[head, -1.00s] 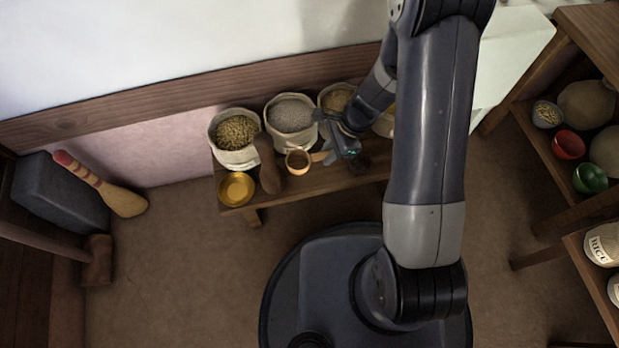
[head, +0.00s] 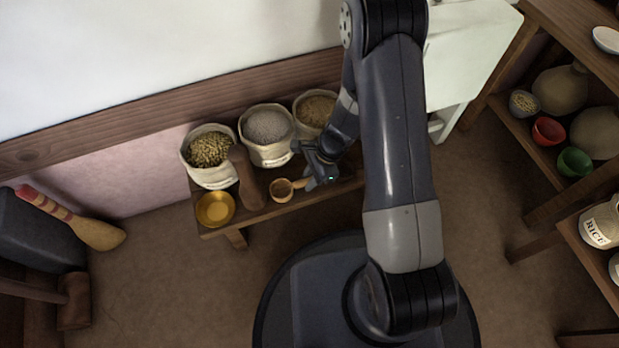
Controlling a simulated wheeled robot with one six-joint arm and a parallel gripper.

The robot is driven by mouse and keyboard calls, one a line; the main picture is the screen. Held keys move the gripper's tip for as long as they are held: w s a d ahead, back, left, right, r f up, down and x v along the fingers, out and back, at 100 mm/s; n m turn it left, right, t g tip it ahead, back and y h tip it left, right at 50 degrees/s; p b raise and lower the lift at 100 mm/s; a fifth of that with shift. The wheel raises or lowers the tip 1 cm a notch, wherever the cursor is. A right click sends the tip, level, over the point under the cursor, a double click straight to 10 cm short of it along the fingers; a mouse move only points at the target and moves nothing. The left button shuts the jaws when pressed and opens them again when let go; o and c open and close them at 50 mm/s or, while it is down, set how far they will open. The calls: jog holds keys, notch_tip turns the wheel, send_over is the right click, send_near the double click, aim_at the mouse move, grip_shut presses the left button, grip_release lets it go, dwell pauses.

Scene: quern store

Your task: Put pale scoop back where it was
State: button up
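A tan wooden scoop (head: 282,190), the pale scoop, is at the front of the low wooden bench (head: 285,209). Its round cup points left and its short handle runs right to my gripper (head: 311,181). My gripper appears shut on the handle's end; the fingertips are small and partly hidden by the wrist. I cannot tell whether the cup touches the bench top or hangs just above it.
Open sacks of green-brown grain (head: 210,150), grey grain (head: 267,125) and tan grain (head: 316,110) line the bench's back. A brown wooden piece (head: 246,178) and yellow bowl (head: 215,209) lie left of the scoop. Shelves with bowls (head: 549,131) stand right.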

jog(key=o, duration=0.4)
jog(key=shift+o, duration=0.2)
jog(key=p+v, duration=0.6)
jog(key=v, duration=0.6)
jog(key=shift+w, duration=0.1)
